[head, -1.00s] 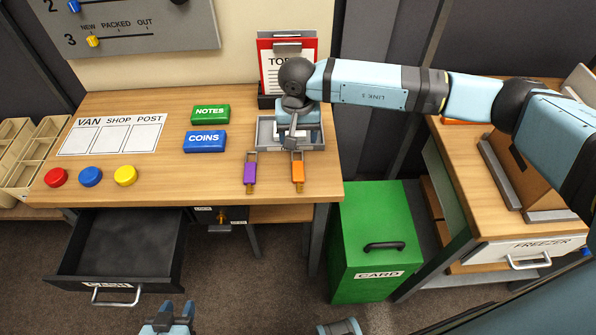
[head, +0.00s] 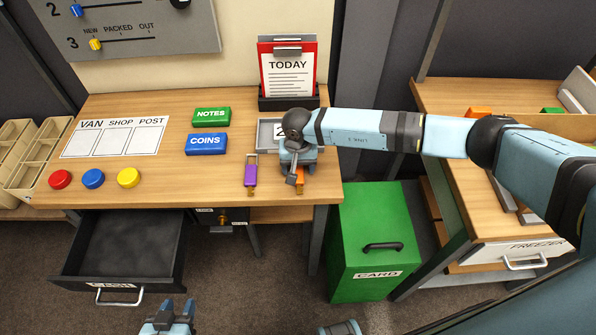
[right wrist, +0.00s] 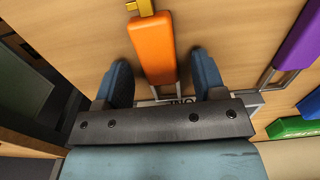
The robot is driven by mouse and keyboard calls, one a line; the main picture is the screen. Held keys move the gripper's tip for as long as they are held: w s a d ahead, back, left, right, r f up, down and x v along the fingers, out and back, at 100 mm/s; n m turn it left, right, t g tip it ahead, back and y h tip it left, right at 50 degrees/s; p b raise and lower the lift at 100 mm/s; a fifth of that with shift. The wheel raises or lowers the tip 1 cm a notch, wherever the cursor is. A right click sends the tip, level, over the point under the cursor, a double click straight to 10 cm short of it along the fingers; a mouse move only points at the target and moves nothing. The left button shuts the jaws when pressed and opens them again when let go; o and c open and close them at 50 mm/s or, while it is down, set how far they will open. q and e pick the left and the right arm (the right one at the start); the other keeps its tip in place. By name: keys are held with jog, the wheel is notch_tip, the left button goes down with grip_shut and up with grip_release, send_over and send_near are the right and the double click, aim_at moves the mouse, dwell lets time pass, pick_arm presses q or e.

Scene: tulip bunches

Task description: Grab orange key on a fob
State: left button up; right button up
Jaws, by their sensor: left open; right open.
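The orange fob with its brass key lies on the wooden desk and is mostly hidden under my right gripper in the head view (head: 300,187). In the right wrist view the orange fob (right wrist: 152,48) sits between the two fingers, with its key (right wrist: 140,7) pointing away from the gripper. My right gripper (right wrist: 164,75) is open, with a finger on each side of the fob and a gap on both sides. I cannot tell how high the fingers are above the desk. My left gripper (head: 168,312) is open and empty at the bottom edge, away from the desk.
A purple fob (head: 251,172) with a key lies just left of the orange one. A grey tray (head: 265,131) is behind them. Green notes (head: 211,117) and blue coins (head: 206,144) blocks stand further left. A green card bin (head: 371,225) stands right of the desk; an open drawer (head: 125,250) juts out.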

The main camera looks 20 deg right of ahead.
jog(key=c, duration=1)
jog(key=shift+r, duration=0.1)
